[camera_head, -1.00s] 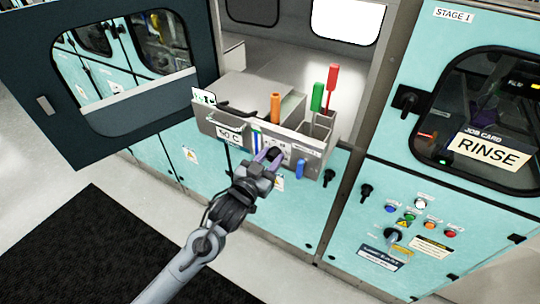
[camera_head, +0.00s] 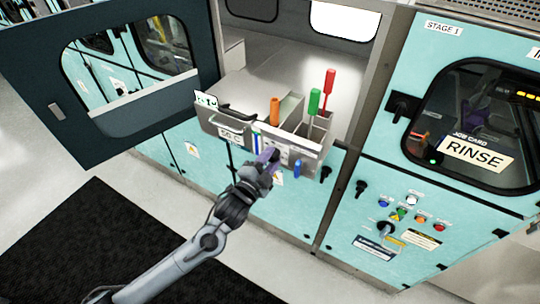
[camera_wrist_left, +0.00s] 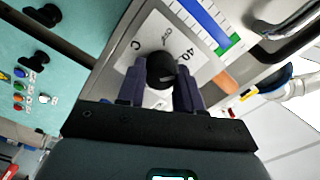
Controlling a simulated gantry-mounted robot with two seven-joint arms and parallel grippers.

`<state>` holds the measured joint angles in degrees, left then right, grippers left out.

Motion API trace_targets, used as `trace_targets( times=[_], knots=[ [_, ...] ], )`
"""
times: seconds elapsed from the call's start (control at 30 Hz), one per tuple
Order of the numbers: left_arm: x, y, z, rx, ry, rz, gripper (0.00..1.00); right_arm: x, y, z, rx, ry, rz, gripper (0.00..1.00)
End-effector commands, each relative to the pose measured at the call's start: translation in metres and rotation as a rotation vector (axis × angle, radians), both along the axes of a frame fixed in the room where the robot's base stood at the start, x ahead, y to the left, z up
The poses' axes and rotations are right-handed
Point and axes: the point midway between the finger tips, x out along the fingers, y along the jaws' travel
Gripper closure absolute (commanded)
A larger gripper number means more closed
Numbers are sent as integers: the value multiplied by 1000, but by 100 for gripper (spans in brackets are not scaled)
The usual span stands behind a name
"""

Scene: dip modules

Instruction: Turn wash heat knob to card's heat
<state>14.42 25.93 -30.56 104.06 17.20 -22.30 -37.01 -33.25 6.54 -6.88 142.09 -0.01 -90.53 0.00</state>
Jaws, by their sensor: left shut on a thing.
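The wash heat knob (camera_wrist_left: 162,70) is black and round, on a white plate (camera_wrist_left: 150,40) marked with a 40 and a C, in the left wrist view. My left gripper (camera_wrist_left: 160,92) is shut on it, one purple finger at each side. In the head view my left gripper (camera_head: 268,158) is at the front of the grey holder and hides most of the knob. A white card (camera_head: 231,133) on the holder front, left of the gripper, seems to read 50 C; its first digit is unclear. My right gripper is not in view.
The grey holder (camera_head: 287,135) carries an orange handle (camera_head: 274,111) and green and red handled tools. A blue peg (camera_head: 297,169) sticks out just right of my gripper. The dark door (camera_head: 60,130) stands open at left. A RINSE card (camera_head: 475,153) is at right.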

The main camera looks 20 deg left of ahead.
Motion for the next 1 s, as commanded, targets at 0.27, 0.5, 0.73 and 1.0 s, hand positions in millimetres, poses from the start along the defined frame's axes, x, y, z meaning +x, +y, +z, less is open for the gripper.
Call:
trace_targets(
  times=[0.27, 0.5, 0.73, 1.0],
  knots=[
    [0, -1, 2, 261, -42, -2, 95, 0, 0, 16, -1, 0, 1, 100],
    [0, 0, 1, 487, -76, -1, 95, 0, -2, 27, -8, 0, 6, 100],
    [0, -1, 1, 702, -111, -2, 95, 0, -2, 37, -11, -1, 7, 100],
    [0, 0, 0, 956, -151, -1, 95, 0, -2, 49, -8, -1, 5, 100]
  ],
)
